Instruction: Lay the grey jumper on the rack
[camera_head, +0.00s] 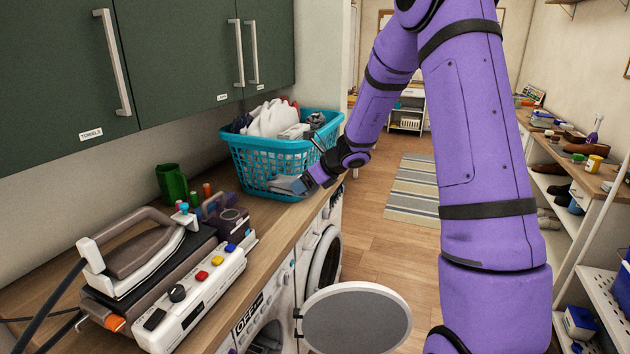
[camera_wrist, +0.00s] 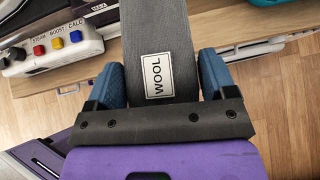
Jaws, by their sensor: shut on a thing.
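The grey jumper (camera_wrist: 155,25) is folded into a narrow strip with a white "WOOL" label. In the wrist view it lies between the two blue fingers of my gripper (camera_wrist: 160,72), which is shut on it. In the head view my gripper (camera_head: 311,181) is at the counter's front edge, just in front of the turquoise basket. A small part of the grey jumper (camera_head: 287,185) shows beside its fingers; the rest is hard to make out. I cannot tell for certain which thing is the rack; a white perforated shelf unit (camera_head: 603,292) stands at the right.
A round washer door (camera_head: 356,318) stands open below. The aisle floor (camera_head: 385,255) is clear beside a striped rug (camera_head: 412,190).

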